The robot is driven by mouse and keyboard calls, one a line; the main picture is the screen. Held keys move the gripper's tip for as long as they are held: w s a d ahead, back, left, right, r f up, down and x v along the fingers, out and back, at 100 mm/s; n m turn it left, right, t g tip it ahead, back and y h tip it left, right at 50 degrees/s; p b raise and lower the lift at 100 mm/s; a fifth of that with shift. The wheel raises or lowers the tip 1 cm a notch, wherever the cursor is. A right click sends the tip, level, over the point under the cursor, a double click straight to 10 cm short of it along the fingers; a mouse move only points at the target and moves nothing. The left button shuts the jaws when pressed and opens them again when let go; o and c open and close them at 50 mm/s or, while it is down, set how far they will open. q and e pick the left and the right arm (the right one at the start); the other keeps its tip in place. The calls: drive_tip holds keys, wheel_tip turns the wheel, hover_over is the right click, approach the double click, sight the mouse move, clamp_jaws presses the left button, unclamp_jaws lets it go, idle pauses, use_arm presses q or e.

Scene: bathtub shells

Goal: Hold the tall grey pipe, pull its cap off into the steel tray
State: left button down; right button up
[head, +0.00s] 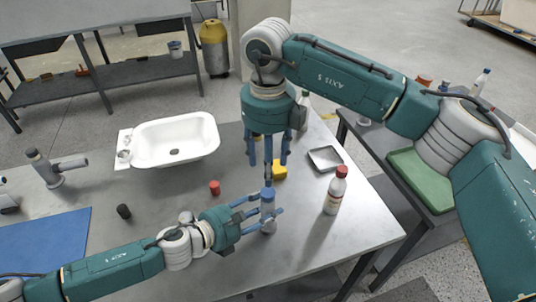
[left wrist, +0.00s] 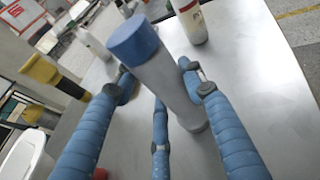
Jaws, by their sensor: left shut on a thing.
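The tall grey pipe (head: 268,226) stands upright on the metal table and wears a blue cap (head: 268,194). In the left wrist view the pipe (left wrist: 168,85) leans across the picture with its blue cap (left wrist: 133,40) on top. My left gripper (head: 266,212) is shut around the pipe below the cap; its fingers lie on both sides. My right gripper (head: 268,165) points down above the cap with its fingers spread, and nothing shows between them. The small steel tray (head: 325,158) lies at the table's right, empty.
A white bottle with a red cap (head: 335,195) stands right of the pipe. A red cap (head: 214,187), a black cylinder (head: 124,211) and a white basin (head: 176,138) are to the left. The table front is clear.

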sight(268, 191)
wheel_tip(268, 191, down, 10)
drive_tip(key=shift+r, duration=0.15)
idle(0.3)
clamp_jaws()
drive_tip(key=shift+r, duration=0.3)
idle(0.7)
drive_tip(key=shift+r, duration=0.95)
drive_tip(key=shift+r, duration=0.1)
drive_tip(key=shift+r, duration=1.9)
use_arm(q)
drive_tip(key=c, duration=1)
unclamp_jaws()
